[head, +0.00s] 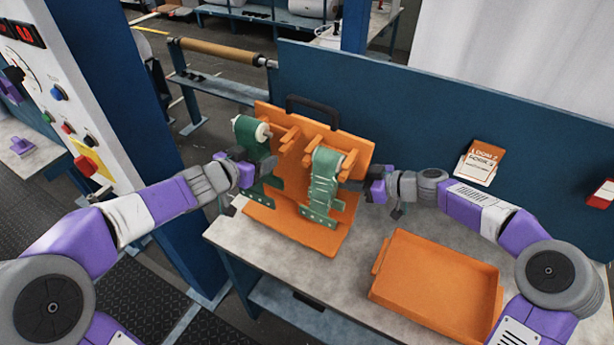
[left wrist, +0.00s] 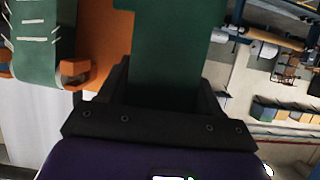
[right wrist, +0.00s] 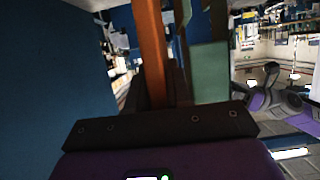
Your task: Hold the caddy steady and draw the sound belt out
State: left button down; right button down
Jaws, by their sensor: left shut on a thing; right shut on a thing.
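The orange caddy (head: 347,152) stands on the table with a black handle on top and pegs on its front. A plain green belt (head: 244,130) hangs at its left peg, beside a white core. A second green belt (head: 326,180) with white slash marks hangs on the right peg. My left gripper (head: 258,172) is shut on the plain belt, which fills the jaws in the left wrist view (left wrist: 175,50). My right gripper (head: 362,185) is shut on the caddy's right edge, seen as an orange strip in the right wrist view (right wrist: 152,50). The fingertips are partly hidden.
An empty orange tray (head: 437,283) lies on the grey table (head: 372,250) at front right. A blue panel (head: 420,115) rises behind the caddy, with an orange and white card (head: 481,160) on it. A blue post and control panel (head: 62,95) stand at left.

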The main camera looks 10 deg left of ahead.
jog(key=shift+d+f, duration=0.3)
jog(key=shift+f, duration=0.1)
jog(key=c, duration=1.3)
grip_release()
jog(key=o, duration=0.3)
jog(key=shift+a+r, duration=0.1)
jog(key=shift+r, duration=0.1)
jog(key=shift+o, duration=0.2)
jog(key=v, duration=1.2)
